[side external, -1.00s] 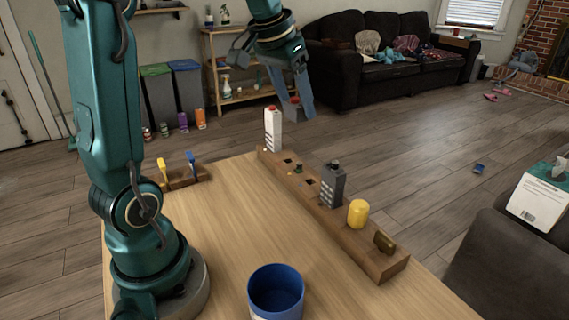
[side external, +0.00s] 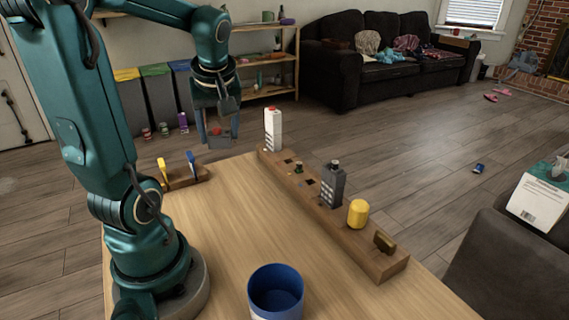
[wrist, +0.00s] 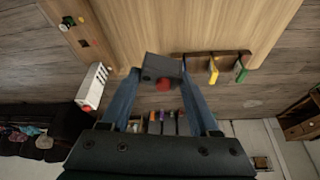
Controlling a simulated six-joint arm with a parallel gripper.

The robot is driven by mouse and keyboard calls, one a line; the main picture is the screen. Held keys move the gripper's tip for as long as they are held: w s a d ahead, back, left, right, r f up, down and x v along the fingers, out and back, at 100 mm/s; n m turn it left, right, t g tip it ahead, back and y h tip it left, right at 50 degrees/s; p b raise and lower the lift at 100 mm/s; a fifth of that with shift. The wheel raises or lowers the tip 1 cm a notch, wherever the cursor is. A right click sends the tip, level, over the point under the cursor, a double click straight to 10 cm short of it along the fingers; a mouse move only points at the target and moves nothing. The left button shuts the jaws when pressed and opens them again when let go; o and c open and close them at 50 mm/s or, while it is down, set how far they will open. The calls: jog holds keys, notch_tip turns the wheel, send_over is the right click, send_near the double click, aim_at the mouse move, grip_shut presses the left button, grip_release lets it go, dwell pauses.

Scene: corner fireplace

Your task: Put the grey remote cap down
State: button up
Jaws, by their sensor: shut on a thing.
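My gripper (side external: 218,140) is shut on the grey remote cap (side external: 219,143), a small grey block with a red part on it. It hangs in the air at the far left end of the table, beside the white remote-like box. In the wrist view the cap (wrist: 160,66) sits between the two fingertips, with its red part facing the camera. The wooden rail (side external: 375,262) on the table holds a white box with a red top (side external: 273,130), a dark grey remote-like box (side external: 332,187) and a yellow cylinder (side external: 357,213). Dark square slots show in the rail between the boxes.
A blue cup (side external: 276,290) stands at the table's front. A small wooden rack (side external: 184,179) with a yellow and a blue piece stands at the left edge. The table middle (side external: 240,220) is clear.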

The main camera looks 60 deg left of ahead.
jog(key=s+f+n+g, duration=0.1)
jog(key=s+f+n, duration=0.3)
jog(key=s, duration=0.5)
jog(key=shift+s+d+n+g, duration=0.25)
jog(key=shift+s+n+g, duration=0.05)
jog(key=shift+n+g, duration=0.1)
jog(key=shift+c, duration=0.9)
send_over(237, 214)
jog(key=d, duration=0.1)
jog(key=f, duration=0.6)
jog(key=shift+w+d+f, duration=0.2)
jog(key=shift+f, duration=2.15)
jog(key=o, duration=1.4)
jog(key=shift+f, duration=0.15)
